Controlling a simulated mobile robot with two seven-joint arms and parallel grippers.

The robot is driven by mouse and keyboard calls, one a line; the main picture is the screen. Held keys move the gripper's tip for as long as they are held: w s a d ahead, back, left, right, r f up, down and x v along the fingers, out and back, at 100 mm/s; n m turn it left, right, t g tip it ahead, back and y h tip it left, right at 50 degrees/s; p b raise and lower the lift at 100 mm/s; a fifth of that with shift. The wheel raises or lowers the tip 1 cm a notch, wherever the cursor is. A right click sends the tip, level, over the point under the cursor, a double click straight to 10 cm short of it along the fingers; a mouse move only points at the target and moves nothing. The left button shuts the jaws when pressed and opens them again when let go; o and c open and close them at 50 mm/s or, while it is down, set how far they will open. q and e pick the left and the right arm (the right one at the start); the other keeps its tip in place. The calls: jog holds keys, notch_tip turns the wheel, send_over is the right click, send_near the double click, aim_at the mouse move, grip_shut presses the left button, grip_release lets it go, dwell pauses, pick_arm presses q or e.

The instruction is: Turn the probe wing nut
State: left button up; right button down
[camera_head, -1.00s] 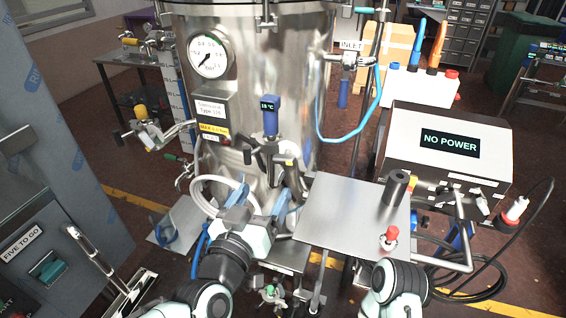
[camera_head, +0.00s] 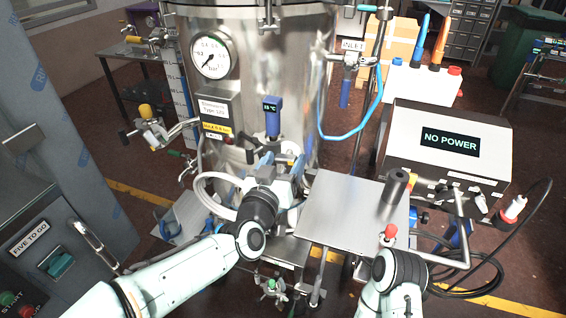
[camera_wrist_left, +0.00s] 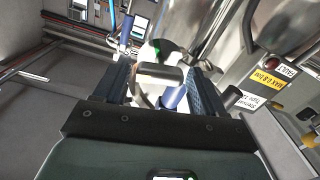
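The blue probe (camera_head: 272,115), with a 15 °C display, stands upright on the front of the steel tank (camera_head: 262,60). My left gripper (camera_head: 277,163) has blue fingers and is at the fitting just below the probe. The left wrist view shows these fingers (camera_wrist_left: 163,75) spread apart, with a grey block-shaped part (camera_wrist_left: 158,74) and a blue cylinder (camera_wrist_left: 172,97) between or beyond them. I see no clear grip on either. I cannot single out the wing nut; the gripper covers much of the fitting.
A white hose (camera_head: 215,200) loops left of the gripper. A pressure gauge (camera_head: 212,55) is above.

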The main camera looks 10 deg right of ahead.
pick_arm(q)
jog(key=c, duration=0.7)
jog(key=shift+o, duration=0.2)
jog(key=shift+m, duration=0.3)
jog(key=m, duration=0.6)
jog(key=shift+p, duration=0.35)
jog(key=m, duration=0.3)
jog(key=shift+m, duration=2)
